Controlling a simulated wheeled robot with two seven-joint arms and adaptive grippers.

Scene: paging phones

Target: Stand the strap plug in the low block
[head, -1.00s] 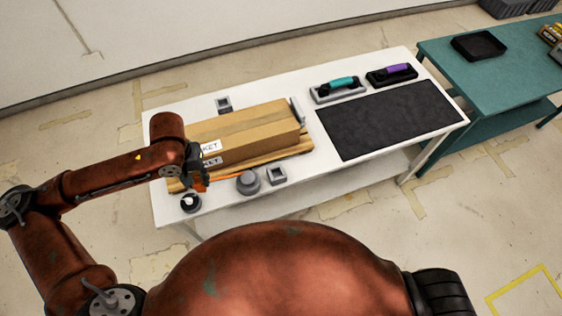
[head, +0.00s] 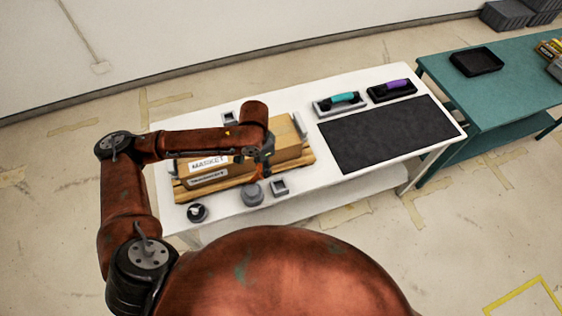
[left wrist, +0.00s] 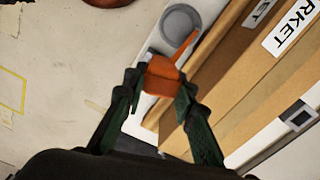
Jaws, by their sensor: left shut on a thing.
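My left gripper (head: 264,168) is shut on the orange strap plug, which shows clearly between its fingers in the left wrist view (left wrist: 162,80). A thin orange strap runs up from the plug in that view. The gripper is over the front right part of the carton, and in the head view it mostly hides the plug. A low grey square block (head: 279,187) with an opening sits near the table's front edge, just below the gripper in the picture. A similar grey block (head: 229,117) stands behind the carton. I cannot tell their heights surely. My right gripper is out of view.
The carton (head: 288,142) lies on a wooden pallet. A round grey piece (head: 252,194) and a dark round piece (head: 197,213) stand along the front edge. A grey upright piece (head: 299,124) is at the carton's right end. A dark mat (head: 390,133) lies clear at right.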

